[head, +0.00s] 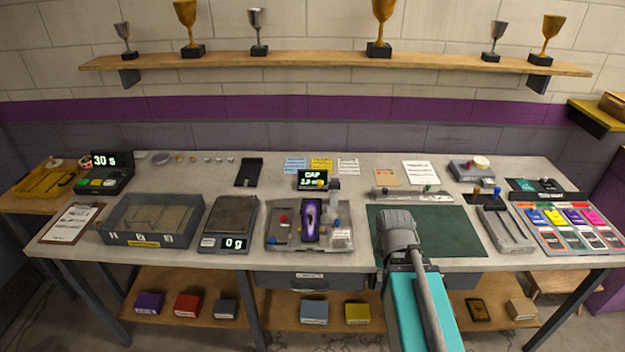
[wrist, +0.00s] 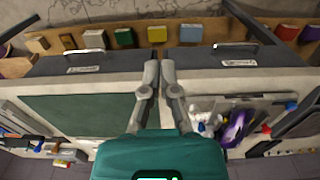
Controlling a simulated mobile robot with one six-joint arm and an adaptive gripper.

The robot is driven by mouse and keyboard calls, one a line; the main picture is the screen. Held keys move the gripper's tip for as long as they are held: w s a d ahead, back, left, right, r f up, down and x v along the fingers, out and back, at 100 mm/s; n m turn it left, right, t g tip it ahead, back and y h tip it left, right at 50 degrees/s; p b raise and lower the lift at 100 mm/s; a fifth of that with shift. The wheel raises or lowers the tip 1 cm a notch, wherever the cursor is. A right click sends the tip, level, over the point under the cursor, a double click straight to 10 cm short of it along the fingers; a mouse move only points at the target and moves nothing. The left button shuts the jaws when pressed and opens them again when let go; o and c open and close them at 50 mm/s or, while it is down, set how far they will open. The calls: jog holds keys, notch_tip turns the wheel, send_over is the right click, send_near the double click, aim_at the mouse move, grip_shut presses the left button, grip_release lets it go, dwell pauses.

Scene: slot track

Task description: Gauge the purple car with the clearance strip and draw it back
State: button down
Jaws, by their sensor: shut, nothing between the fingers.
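The purple car (head: 310,218) sits on a grey fixture (head: 343,243) left of the green mat in the head view. It also shows at the right of the wrist view (wrist: 237,127). A small display reading GAP (head: 318,180) stands behind the car. My gripper (wrist: 160,70) is shut and empty, with its fingertips side by side at the bench's front edge in the wrist view. It is apart from the car; my own arm hides the fingers in the head view. I cannot pick out the clearance strip for sure.
The green mat (head: 455,240) is mostly bare. A scale (head: 229,222) and a grey divided bin (head: 150,238) stand left of the fixture. A slotted grey block (head: 507,240) and a board of coloured cards (head: 575,243) stand at the right. Drawers with handles run under the bench front.

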jog(key=c, duration=1.1)
grip_release()
jog(key=shift+w, duration=0.1)
jog(key=shift+o, duration=1.2)
jog(key=shift+w+r, duration=0.1)
jog(key=shift+w, duration=0.25)
jog(key=o, duration=0.4)
jog(key=shift+m, duration=0.4)
jog(key=w, duration=0.2)
jog(key=w+a+r+p, duration=0.1)
jog(key=w, duration=0.2)
jog(key=w+a, duration=0.1)
jog(key=w, duration=0.2)
jog(key=shift+r+p, duration=0.2)
jog(key=shift+p, duration=0.1)
jog(key=shift+c, duration=0.2)
notch_tip(320, 180, up, 3)
jog(key=m+p, duration=0.3)
send_over(337, 220)
jog(key=shift+d+r, duration=0.1)
jog(key=shift+r, duration=0.05)
notch_tip(337, 220, down, 14)
jog(key=b, duration=1.3)
